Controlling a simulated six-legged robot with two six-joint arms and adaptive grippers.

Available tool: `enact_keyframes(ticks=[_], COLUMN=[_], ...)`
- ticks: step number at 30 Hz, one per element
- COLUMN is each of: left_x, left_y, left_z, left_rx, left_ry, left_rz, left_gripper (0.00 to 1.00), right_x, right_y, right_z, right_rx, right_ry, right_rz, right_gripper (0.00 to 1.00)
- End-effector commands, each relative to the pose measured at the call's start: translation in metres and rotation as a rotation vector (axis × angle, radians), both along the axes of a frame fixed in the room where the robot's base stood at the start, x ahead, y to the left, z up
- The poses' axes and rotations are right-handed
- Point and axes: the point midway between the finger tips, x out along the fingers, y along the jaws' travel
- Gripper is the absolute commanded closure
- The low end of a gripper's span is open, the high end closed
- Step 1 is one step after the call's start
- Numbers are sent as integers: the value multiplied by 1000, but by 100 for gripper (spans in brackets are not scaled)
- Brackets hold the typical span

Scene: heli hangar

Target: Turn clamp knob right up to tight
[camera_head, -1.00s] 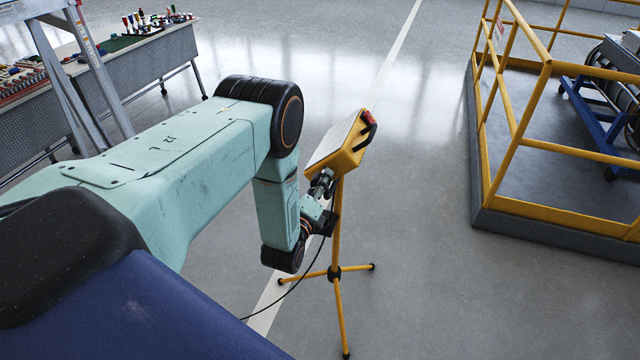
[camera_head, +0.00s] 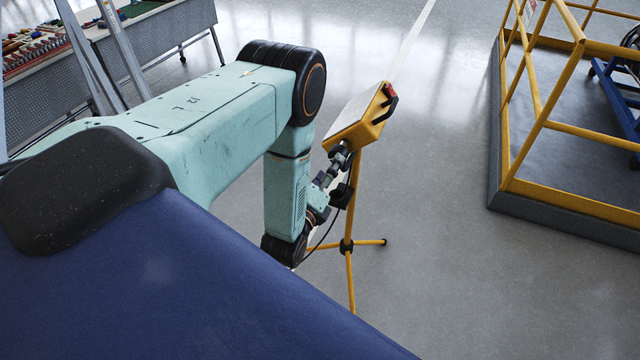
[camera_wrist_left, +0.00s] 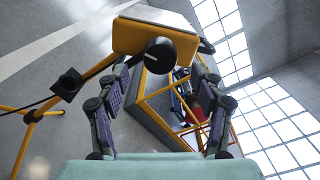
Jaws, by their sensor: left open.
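The clamp knob (camera_wrist_left: 160,55) is a round black disc on the underside of the yellow work lamp (camera_wrist_left: 146,36) in the left wrist view. The lamp (camera_head: 362,117) is tilted on a yellow tripod stand (camera_head: 351,222) in the head view. My left gripper (camera_wrist_left: 160,66) is open, with one finger on each side of the knob. I cannot tell whether either finger touches it. In the head view my left gripper (camera_head: 339,166) is just below the lamp, and the knob cannot be made out clearly there. My right gripper is not in view.
A yellow-railed platform (camera_head: 565,205) stands at the right. Work tables (camera_head: 160,42) and a ladder (camera_head: 122,50) stand at the upper left. A dark cable (camera_head: 318,245) hangs beside the stand. The floor between lamp and platform is clear.

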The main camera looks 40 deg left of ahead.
Motion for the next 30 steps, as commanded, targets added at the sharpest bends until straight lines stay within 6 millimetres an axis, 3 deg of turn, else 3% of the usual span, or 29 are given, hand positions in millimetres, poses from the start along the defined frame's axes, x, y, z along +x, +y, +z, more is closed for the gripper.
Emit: enact_keyframes(ticks=[6,12,30], left_x=[-39,-56,-57], left_y=[-10,-13,-14], left_z=[-1,0,0], left_rx=[-1,0,-2], left_ry=[3,0,-1], left_rz=[-1,0,-1], left_gripper=[33,33,33], right_x=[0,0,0], right_y=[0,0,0], right_z=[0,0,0], right_rx=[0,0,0], right_ry=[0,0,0], right_rz=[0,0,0], right_gripper=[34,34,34])
